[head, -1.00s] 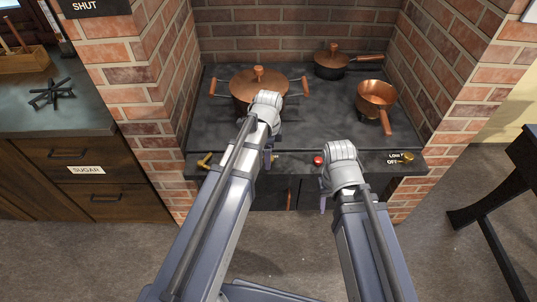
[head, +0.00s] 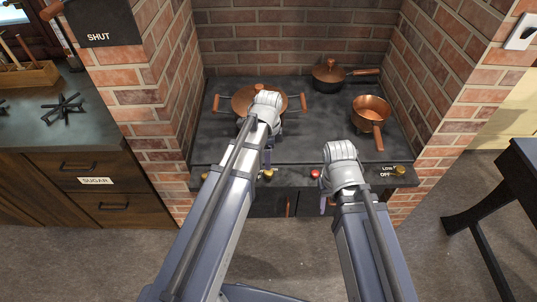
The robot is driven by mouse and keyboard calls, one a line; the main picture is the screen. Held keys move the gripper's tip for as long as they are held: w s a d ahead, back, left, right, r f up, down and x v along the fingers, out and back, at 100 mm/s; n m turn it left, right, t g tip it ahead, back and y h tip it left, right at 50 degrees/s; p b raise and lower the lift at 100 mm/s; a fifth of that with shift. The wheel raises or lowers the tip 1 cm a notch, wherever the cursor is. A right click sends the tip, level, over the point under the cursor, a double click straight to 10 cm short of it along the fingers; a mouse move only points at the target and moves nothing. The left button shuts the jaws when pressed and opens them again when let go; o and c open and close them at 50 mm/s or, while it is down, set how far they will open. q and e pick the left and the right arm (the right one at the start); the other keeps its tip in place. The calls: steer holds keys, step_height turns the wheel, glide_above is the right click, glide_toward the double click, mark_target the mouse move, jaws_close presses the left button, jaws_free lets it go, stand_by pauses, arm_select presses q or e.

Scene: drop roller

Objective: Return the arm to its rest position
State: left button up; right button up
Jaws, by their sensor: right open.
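My left arm reaches up over the black stove (head: 225,140). Its gripper (head: 268,157) shows only in part, mostly hidden behind its own wrist, so its jaws cannot be made out. It appears in front of the lidded copper pot (head: 243,103) in the picture; I see no clear contact. My right gripper (head: 325,204) hangs below its wrist, in front of the stove's front edge. It is open and I see nothing in it.
A wooden drawer cabinet (head: 60,168) is left, a dark table (head: 518,160) right.

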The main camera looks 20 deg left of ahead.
arm_select(q)
steer(key=s+d+r+n+y+p, duration=0.1)
steer(key=s+d+r+n+p, duration=0.3)
steer(key=s+d+n, duration=0.6)
steer(key=s+n, duration=0.2)
steer(key=s, duration=0.1)
steer(key=shift+s+d+r, duration=0.15)
steer(key=shift+s, duration=0.25)
stand_by(0.8)
